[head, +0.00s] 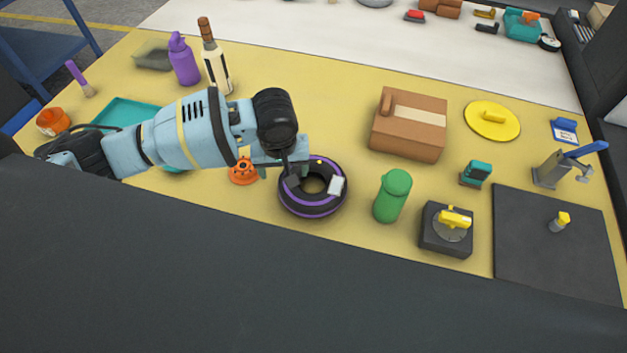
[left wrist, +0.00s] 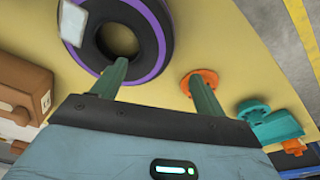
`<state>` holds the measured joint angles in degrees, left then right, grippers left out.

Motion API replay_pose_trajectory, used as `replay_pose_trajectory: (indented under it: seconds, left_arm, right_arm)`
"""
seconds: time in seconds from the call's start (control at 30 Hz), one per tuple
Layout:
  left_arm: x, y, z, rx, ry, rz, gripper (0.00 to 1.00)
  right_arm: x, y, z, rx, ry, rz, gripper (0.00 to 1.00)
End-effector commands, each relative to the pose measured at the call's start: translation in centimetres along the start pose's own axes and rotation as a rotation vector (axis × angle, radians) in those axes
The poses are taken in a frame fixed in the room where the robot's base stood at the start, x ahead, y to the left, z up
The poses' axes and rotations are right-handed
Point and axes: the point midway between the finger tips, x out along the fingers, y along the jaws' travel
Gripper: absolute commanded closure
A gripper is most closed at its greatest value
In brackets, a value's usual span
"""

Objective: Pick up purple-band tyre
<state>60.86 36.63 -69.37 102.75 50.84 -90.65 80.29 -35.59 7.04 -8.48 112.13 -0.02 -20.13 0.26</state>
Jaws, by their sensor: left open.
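The purple-band tyre (head: 325,207) lies flat on the yellow table, black with a purple ring and a white label on top. My left gripper (head: 277,175) is open and empty at the tyre's left side. In the left wrist view, one finger of my left gripper (left wrist: 157,70) overlaps the tyre (left wrist: 150,72) near its hole. The other finger is outside the tyre, in front of an orange part. I cannot tell whether the fingers touch the tyre. My right gripper is not in view.
An orange part (head: 243,172) stands close to the tyre's left, below my left arm. A cardboard box (head: 408,130) is behind. Bare table lies between tyre and box.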

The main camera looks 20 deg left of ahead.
Motion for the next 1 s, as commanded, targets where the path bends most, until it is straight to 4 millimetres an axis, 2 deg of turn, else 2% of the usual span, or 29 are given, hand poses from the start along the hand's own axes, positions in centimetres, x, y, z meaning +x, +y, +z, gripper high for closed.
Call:
replay_pose_trajectory:
  seconds: [0.13,0.37,0.7,1.0]
  left_arm:
    - [1.8,0.0,0.1,0.000,-0.004,-0.002,0.27]
    - [2.4,0.1,0.2,0.001,-0.002,-0.001,0.27]
    - [6.7,0.6,0.7,0.001,-0.002,-0.001,0.27]
    - [7.0,0.6,0.6,0.001,0.002,0.001,0.27]
  right_arm:
    - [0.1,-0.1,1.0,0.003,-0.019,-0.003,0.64]
    - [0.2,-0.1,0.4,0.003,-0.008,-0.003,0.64]
    - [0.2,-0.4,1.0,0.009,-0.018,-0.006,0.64]
    - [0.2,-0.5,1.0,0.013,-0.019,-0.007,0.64]
